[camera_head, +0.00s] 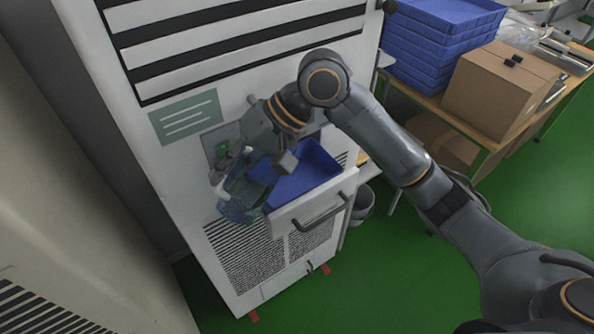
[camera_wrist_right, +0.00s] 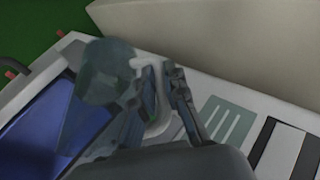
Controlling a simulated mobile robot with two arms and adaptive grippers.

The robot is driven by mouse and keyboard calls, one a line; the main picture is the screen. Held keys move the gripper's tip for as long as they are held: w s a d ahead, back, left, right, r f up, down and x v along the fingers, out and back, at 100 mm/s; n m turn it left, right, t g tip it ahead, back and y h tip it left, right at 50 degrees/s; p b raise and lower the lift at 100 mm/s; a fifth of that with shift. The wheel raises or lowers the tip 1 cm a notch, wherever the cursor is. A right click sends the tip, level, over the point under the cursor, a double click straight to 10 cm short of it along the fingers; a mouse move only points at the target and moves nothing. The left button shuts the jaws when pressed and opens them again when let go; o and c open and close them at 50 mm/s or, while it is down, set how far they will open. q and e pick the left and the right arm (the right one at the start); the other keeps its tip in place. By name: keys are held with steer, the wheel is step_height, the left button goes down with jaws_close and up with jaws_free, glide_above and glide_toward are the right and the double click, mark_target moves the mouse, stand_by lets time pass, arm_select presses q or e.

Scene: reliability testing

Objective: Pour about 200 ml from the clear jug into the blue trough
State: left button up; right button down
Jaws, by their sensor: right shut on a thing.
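The clear jug (camera_head: 240,201) is held in front of the white cabinet, at the left end of the blue trough (camera_head: 312,172). My right gripper (camera_head: 229,170) is shut on the jug's pale handle. The jug overlaps the trough's left part in the head view; I cannot tell its exact tilt or its liquid level. In the right wrist view, the jug (camera_wrist_right: 103,72) shows beyond the gripper fingers (camera_wrist_right: 157,82), and its pale handle is between them. The trough (camera_wrist_right: 38,118) is on the left there, partly behind the jug. My left gripper is not in view.
The trough sits in a white pull-out holder (camera_head: 283,222) on the cabinet (camera_head: 180,185). A grey bucket (camera_head: 362,204) is on the green floor beside it. A bench at right carries stacked blue crates (camera_head: 440,42) and a cardboard box (camera_head: 500,88). Another pale cabinet (camera_head: 75,215) stands close at left.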

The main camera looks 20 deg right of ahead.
steer(key=shift+a+r+p, duration=0.15)
steer(key=shift+p, duration=0.3)
steer(key=s+a+f+n+t+h+p, duration=0.1)
steer(key=s+a+f+t+h+p, duration=0.2)
steer(key=a+h+p, duration=0.3)
steer(key=t+h+p, duration=0.1)
steer(key=p, duration=0.2)
steer(key=shift+s+f+n+h, duration=0.2)
steer(key=shift+n+h, duration=0.2)
steer(key=shift+s, duration=0.1)
stand_by(0.7)
